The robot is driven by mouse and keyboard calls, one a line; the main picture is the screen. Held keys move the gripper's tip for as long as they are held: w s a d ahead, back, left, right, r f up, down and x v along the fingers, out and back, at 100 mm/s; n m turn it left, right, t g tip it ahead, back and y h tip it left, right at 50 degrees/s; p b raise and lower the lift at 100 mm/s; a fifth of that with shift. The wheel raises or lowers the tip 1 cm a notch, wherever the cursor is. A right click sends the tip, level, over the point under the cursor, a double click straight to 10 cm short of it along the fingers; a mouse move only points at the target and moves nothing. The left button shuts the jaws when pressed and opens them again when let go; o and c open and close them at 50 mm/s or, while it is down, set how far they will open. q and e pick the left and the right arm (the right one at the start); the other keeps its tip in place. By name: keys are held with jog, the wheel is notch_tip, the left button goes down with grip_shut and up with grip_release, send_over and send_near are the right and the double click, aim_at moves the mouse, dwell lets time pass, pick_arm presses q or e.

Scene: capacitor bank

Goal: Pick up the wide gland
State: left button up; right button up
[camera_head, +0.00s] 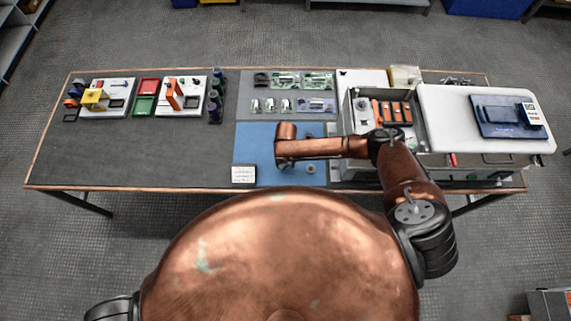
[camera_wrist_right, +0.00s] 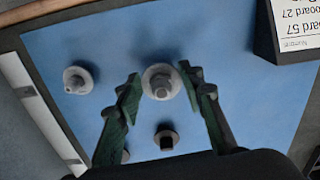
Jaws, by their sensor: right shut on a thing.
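The wide gland (camera_wrist_right: 160,84) is a pale grey ring-shaped part with a stub, between the fingertips of my right gripper (camera_wrist_right: 160,77) in the right wrist view. In the head view, my wrist largely hides this gripper and the gland above the blue mat (camera_head: 256,145). My left gripper is not in view.
Two other glands lie near the held one in the wrist view: one left (camera_wrist_right: 78,79), one below (camera_wrist_right: 166,137). A printed card stand (camera_wrist_right: 290,30) stands at upper right.

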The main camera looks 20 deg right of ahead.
jog(key=s+d+r, duration=0.3)
jog(key=s+r, duration=0.8)
jog(key=s, duration=0.2)
jog(key=shift+s+d+r, duration=0.2)
jog(key=shift+s+r, duration=0.1)
